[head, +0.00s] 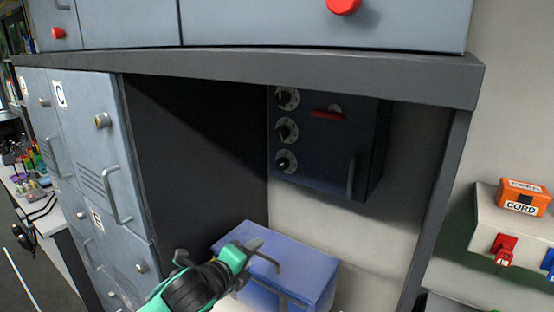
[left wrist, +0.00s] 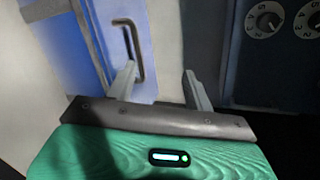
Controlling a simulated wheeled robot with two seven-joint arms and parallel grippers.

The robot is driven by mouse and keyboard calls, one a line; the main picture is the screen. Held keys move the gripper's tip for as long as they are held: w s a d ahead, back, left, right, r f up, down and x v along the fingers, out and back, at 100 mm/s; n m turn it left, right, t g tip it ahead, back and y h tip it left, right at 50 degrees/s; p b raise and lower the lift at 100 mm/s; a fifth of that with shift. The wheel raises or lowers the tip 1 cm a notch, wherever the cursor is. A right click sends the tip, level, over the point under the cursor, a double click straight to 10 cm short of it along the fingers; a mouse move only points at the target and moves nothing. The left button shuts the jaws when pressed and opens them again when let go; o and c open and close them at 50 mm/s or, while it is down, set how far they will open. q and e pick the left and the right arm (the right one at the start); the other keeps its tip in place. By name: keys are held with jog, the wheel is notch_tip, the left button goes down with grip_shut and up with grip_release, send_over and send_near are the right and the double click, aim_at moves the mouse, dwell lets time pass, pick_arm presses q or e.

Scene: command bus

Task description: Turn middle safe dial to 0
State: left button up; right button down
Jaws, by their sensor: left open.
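A dark blue safe (head: 330,150) hangs inside the open cabinet in the head view. Three round dials run down its left side. The middle dial (head: 286,131) sits between the upper dial (head: 287,98) and the lower dial (head: 286,161). Its exact setting is too small to read. My left gripper (head: 264,254) is open and empty, below the safe and in front of a blue box. In the left wrist view, my left gripper (left wrist: 160,88) shows both fingers apart. Two numbered dials show at that view's upper right; I cannot tell which two. My right gripper is not in view.
The blue box (head: 312,274) with a handle stands under the safe, close to my left gripper. The cabinet's dark side wall (head: 200,150) is to the left and its post (head: 436,210) to the right. Grey lockers (head: 90,150) stand further left.

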pick_arm(q)
jog(key=w+d+r+m+t+h, duration=0.1)
jog(key=w+r+m+h, duration=0.15)
jog(key=r+m, duration=0.75)
jog(key=m+t, duration=0.1)
jog(key=m, duration=0.8)
send_near(280, 133)
jog(key=shift+n+h, duration=0.3)
jog(key=shift+h, duration=0.05)
jog(key=p+x, duration=0.2)
jog(key=x, duration=0.2)
jog(key=p+x, duration=0.2)
jog(key=x, duration=0.3)
jog(key=shift+a+f, duration=0.1)
jog(key=shift+f, duration=0.15)
jog(key=c, duration=1)
